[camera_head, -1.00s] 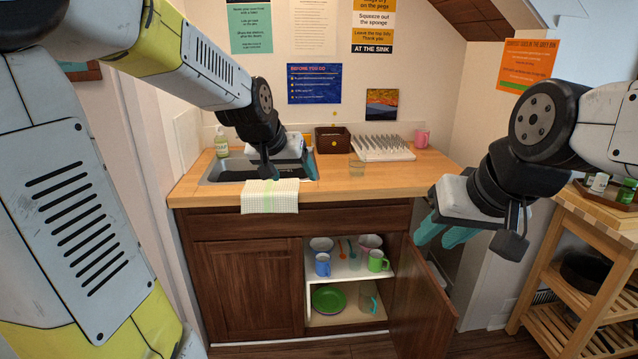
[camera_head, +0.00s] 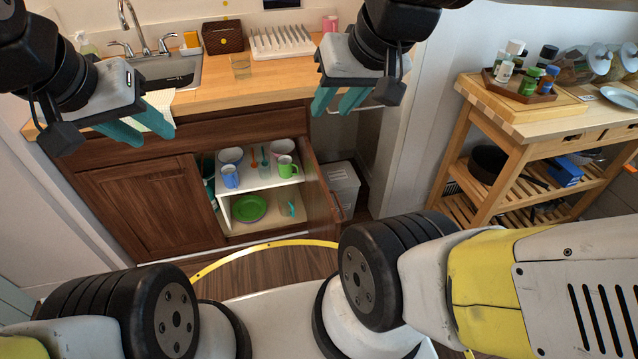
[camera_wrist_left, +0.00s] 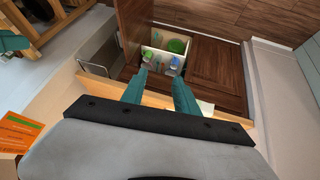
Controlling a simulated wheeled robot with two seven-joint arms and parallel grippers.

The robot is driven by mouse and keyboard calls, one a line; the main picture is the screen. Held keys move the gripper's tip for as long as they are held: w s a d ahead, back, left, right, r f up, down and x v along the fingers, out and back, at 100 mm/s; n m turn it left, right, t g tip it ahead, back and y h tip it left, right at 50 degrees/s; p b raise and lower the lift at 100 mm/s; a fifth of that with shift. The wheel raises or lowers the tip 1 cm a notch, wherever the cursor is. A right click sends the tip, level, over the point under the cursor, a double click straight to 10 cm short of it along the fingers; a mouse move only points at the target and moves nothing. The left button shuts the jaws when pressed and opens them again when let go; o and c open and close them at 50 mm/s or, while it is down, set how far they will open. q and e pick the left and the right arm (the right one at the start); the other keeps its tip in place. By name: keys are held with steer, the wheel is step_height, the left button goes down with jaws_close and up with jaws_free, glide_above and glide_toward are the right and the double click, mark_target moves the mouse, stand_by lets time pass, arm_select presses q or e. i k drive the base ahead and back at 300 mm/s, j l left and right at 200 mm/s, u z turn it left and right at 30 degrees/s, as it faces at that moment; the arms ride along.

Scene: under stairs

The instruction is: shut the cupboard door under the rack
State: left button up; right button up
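The cupboard door (camera_head: 317,187) under the dish rack (camera_head: 285,41) is dark brown wood. It stands open, hinged on the right of the cupboard opening and swung out towards me. The open cupboard (camera_head: 262,208) shows its white shelf, with mugs and bowls on it and a green plate below. In the left wrist view the open door (camera_wrist_left: 133,25) also shows. My left gripper (camera_head: 146,134) is open and empty, high in front of the counter's left part. My right gripper (camera_head: 336,108) is open and empty, above and apart from the door, near the counter's right end.
The left cupboard door (camera_head: 150,205) is shut. A lidded grey bin (camera_head: 342,187) stands just right of the open door. A wooden trolley (camera_head: 520,125) with jars and a pan is further right. The sink (camera_head: 165,72) and a brown basket (camera_head: 222,36) are above. Some floor before the cupboard is clear.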

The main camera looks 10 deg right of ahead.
mark_target(324, 221)
steer(key=i+l+u, duration=0.1)
steer(key=l+u, duration=0.15)
steer(key=l, duration=0.75)
steer(key=l+u, duration=0.25)
steer(key=l, duration=0.7)
steer(key=k, duration=0.6)
